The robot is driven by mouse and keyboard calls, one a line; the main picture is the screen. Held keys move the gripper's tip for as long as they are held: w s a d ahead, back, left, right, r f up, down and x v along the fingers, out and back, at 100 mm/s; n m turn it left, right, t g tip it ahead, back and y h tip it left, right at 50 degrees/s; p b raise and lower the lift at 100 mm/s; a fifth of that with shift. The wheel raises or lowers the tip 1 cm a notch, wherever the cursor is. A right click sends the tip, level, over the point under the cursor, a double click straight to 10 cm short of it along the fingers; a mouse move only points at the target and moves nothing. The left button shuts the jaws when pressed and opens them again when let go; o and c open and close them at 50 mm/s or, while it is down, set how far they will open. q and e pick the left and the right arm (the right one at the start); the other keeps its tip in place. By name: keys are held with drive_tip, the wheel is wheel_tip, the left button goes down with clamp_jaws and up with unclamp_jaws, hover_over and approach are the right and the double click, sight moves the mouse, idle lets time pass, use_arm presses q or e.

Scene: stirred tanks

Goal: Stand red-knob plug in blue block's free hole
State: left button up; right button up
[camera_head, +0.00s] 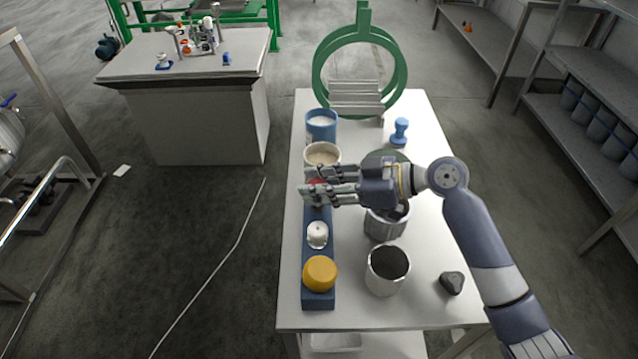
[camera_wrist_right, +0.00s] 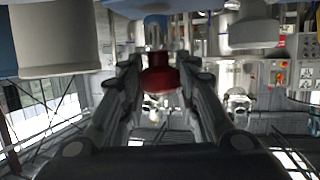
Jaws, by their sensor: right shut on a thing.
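The blue block (camera_head: 318,292) is a long bar on the left side of the white table. A yellow knob (camera_head: 320,272) sits at its near end and a white knob (camera_head: 317,235) near its middle. My right gripper (camera_head: 311,188) is over the block's far end, shut on the red-knob plug (camera_head: 317,181). In the right wrist view the red knob (camera_wrist_right: 160,76) is between the fingers, with its shiny stem pointing to the picture top. The gripper hides the block's far end, and I cannot tell whether the stem is in a hole. My left gripper is out of view.
Metal cups (camera_head: 387,270) and a dark lump (camera_head: 452,283) are on the right. A green ring stand (camera_head: 400,85) and a blue stamp-like piece (camera_head: 400,131) are at the back.

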drive_tip(key=shift+f+b, duration=0.3)
drive_tip(key=shift+f, duration=0.1)
drive_tip(key=shift+r, duration=0.2)
drive_tip(key=shift+r+p, duration=0.6)
drive_tip(key=shift+r, duration=0.15)
drive_tip(key=shift+b, duration=0.6)
idle(1.1)
drive_tip(key=shift+f+b, duration=0.85)
drive_tip(key=shift+f, duration=0.1)
drive_tip(key=o, duration=1.2)
drive_tip(key=shift+d, duration=0.1)
